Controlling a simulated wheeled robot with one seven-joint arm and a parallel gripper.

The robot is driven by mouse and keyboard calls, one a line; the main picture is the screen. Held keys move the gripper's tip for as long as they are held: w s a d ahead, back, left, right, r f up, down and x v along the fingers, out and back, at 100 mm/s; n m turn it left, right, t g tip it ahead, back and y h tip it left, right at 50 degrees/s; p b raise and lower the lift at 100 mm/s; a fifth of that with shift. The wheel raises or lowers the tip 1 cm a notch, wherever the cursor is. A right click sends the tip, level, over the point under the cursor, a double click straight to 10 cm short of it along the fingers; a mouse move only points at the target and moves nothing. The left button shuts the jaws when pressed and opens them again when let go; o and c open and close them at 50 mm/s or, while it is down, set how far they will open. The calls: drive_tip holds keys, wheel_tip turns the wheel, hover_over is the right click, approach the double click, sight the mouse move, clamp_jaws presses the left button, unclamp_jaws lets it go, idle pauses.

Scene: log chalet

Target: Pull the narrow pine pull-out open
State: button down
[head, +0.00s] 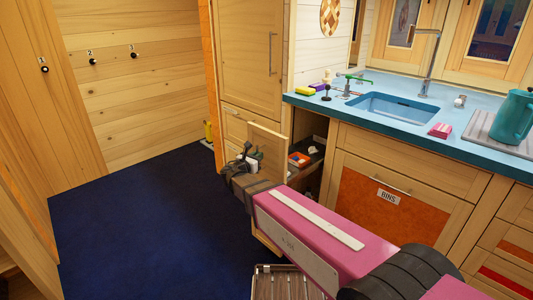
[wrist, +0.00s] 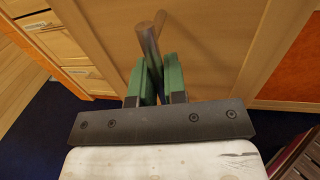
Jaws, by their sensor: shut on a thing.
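The narrow pine pull-out (head: 267,143) stands out from the cabinet row in the head view, its front panel well forward of the counter. Things inside it show between its front and the cabinet. Its pine front (wrist: 210,45) fills the middle of the wrist view. A round metal bar handle (wrist: 149,45) runs along that front. My gripper (wrist: 153,72) has its green fingers on both sides of the bar, shut on it. In the head view my gripper (head: 251,157) is at the panel's front, and my arm hides the lower part of the pull-out.
A red-orange box (head: 299,159) lies in the pull-out. The bins cabinet (head: 370,203) is to the right, under the blue counter (head: 440,125). A tall pine cupboard (head: 248,50) stands behind. Dark blue floor (head: 140,220) is clear to the left.

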drive_tip(key=w+a+v, duration=0.1)
drive_tip(key=a+v, duration=0.1)
drive_tip(key=v, duration=1)
drive_tip(key=shift+w+f, duration=0.1)
drive_tip(key=c, duration=1.2)
unclamp_jaws()
drive_tip(key=v, duration=1)
drive_tip(key=shift+s+a, duration=0.25)
drive_tip(key=shift+s, duration=0.1)
